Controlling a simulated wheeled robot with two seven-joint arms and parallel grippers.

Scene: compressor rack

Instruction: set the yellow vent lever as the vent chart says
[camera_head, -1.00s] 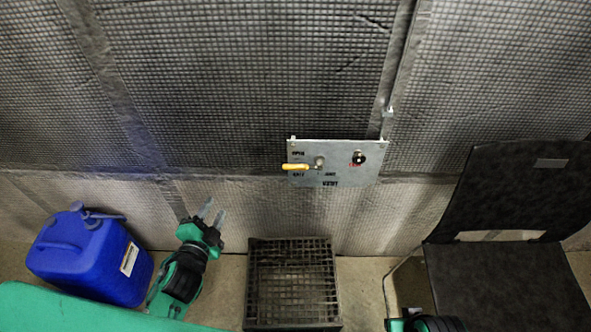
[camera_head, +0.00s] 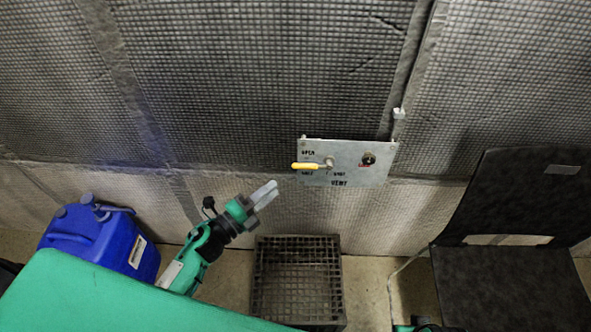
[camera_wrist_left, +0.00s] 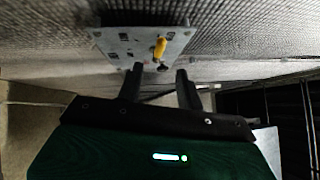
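The yellow vent lever (camera_head: 308,166) is on a grey metal panel (camera_head: 350,177) on the wall. It points left from its round pivot. Small labels surround it; one seems to read OPEN and the bottom one VENT, the others are too small to be sure. My left gripper (camera_head: 270,191) is below and left of the lever, apart from it, pointing up toward the panel. In the left wrist view, its two dark fingers (camera_wrist_left: 158,88) are spread and empty, with the lever (camera_wrist_left: 160,48) beyond them. I see no separate vent chart.
A dark knob (camera_head: 369,159) with a red label sits right of the lever. A black crate (camera_head: 258,290) stands on the floor below, a blue jerrycan (camera_head: 105,240) at left, and a black chair (camera_head: 505,285) at right. The space before the panel looks clear.

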